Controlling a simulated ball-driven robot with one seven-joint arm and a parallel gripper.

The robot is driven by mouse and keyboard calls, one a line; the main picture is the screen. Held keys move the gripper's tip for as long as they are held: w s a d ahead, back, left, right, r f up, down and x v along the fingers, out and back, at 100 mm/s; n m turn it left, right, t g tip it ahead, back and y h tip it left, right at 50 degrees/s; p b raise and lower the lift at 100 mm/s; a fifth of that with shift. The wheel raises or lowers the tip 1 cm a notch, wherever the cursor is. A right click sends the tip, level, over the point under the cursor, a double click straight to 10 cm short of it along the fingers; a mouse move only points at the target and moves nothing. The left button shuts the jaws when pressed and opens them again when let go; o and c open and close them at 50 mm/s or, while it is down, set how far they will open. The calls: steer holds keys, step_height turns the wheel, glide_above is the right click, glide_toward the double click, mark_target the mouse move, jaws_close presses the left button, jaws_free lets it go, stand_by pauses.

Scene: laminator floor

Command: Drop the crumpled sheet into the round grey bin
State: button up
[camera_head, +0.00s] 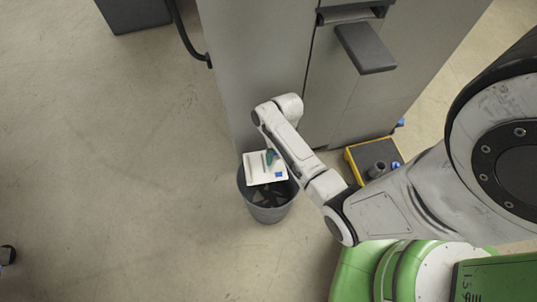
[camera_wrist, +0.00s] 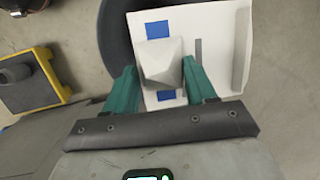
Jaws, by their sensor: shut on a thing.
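The round grey bin (camera_head: 268,213) stands on the floor in front of the grey machine, with dark scraps visible inside. Its dark rim also shows at the top of the wrist view (camera_wrist: 113,35). My gripper (camera_wrist: 160,78) is above the bin; its green fingers are shut on the crumpled sheet (camera_wrist: 161,60), a pale faceted lump. In the head view my gripper (camera_head: 271,157) is partly hidden by my arm, and I cannot make out the lump there. A flat white panel with blue patches (camera_head: 258,174) is below the gripper, covering part of the bin's opening.
The panel also shows in the wrist view (camera_wrist: 222,65); whether it rests on the rim is unclear. A yellow-edged dark box (camera_head: 366,157) stands right of the bin. The grey machine (camera_head: 255,60) rises behind. Floor left of the bin is clear.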

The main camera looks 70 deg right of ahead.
steer(key=shift+f+b, duration=1.65)
steer(key=shift+f, duration=0.3)
steer(key=shift+r, duration=0.1)
steer(key=o, duration=1.1)
steer(key=shift+r, duration=0.1)
steer(key=p+v, duration=0.3)
steer(key=v, duration=0.7)
steer(key=shift+d+r, duration=0.1)
steer(key=shift+r, duration=0.15)
